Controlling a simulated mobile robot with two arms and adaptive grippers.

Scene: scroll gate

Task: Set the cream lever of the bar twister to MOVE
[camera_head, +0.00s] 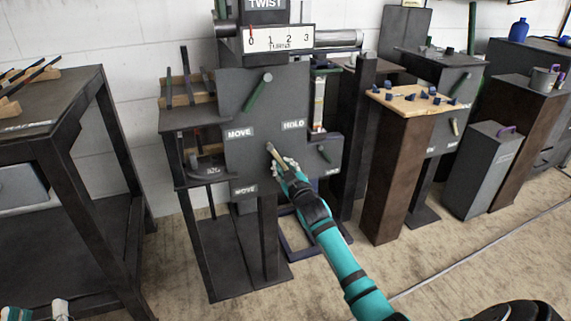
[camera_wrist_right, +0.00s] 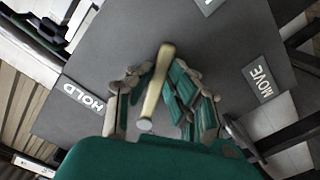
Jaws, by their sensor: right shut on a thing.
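The bar twister (camera_head: 247,95) stands in the middle of the head view, with a grey upright panel. Its cream lever (camera_head: 270,148) sits on the lower half of the panel, partly hidden by my right gripper (camera_head: 283,163). In the right wrist view the cream lever (camera_wrist_right: 157,85) lies between the fingers of my right gripper (camera_wrist_right: 160,95), which is shut on it. The panel carries an upper MOVE label (camera_head: 240,133), a HOLD label (camera_head: 293,125) and a lower MOVE label (camera_head: 244,190). My left gripper (camera_head: 38,311) is cut off at the bottom left edge, apart from the machine.
A green lever (camera_head: 257,92) is higher on the panel, below a turns gauge (camera_head: 278,39) with its red mark near 0. A dark table (camera_head: 75,100) stands left. A wood-topped pedestal (camera_head: 398,170) and other machines stand right. Open floor lies in front.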

